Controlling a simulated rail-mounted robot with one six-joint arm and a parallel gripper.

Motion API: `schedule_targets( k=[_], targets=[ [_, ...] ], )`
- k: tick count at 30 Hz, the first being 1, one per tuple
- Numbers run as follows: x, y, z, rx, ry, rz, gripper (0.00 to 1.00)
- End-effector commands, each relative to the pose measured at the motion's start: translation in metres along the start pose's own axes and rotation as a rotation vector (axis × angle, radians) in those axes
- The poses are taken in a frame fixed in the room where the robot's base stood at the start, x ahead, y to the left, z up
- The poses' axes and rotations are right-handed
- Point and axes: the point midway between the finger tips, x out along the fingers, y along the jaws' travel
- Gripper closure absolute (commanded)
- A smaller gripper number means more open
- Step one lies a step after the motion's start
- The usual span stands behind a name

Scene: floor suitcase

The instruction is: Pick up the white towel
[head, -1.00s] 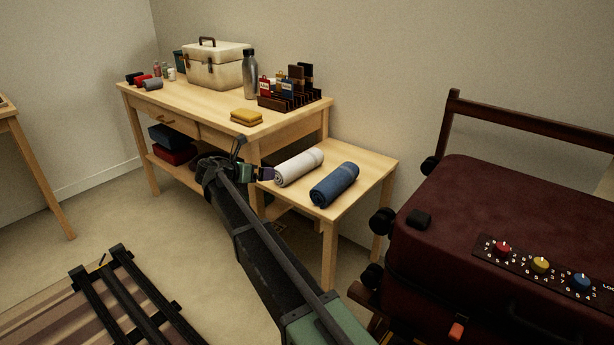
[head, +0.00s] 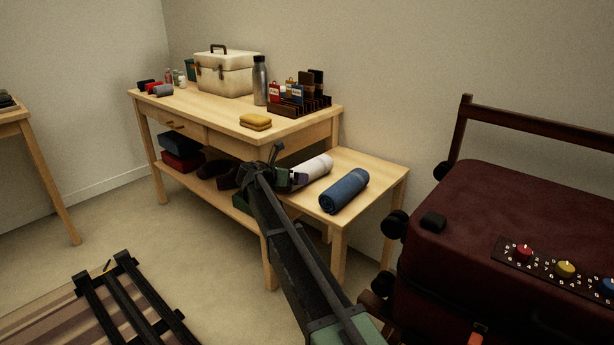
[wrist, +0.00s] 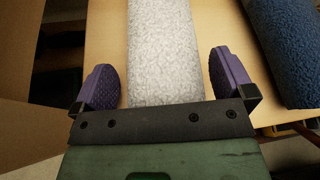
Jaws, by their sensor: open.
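The white towel (head: 316,167) is rolled up and lies on the low wooden side table (head: 366,220). In the head view its near end is hidden behind my gripper (head: 298,180). In the wrist view the white towel (wrist: 164,50) runs lengthwise between the two purple fingertips of my gripper (wrist: 165,82). The fingers are open, one on each side of the towel, with a gap showing on both sides. I cannot tell their height relative to the towel.
A rolled blue towel (head: 345,191) lies just right of the white one. The taller wooden desk (head: 215,115) stands behind and left, with a yellow folded cloth (head: 255,121) near its edge. A large maroon suitcase (head: 470,220) is at the right.

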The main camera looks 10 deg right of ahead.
Motion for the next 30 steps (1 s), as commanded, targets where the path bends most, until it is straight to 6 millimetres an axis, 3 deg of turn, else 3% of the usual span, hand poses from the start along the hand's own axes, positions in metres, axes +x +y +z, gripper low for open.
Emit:
schedule_targets(
  k=[3, 12, 23, 30],
  targets=[
    [-0.001, 0.0, 0.001, 0.0, 0.0, 0.0, 0.02],
    [-0.001, 0.0, 0.001, 0.0, 0.0, -0.001, 0.45],
    [-0.004, -0.002, 0.007, 0.0, 0.0, -0.001, 0.45],
    [-0.018, -0.011, 0.042, 0.0, 0.0, -0.001, 0.45]
  ],
)
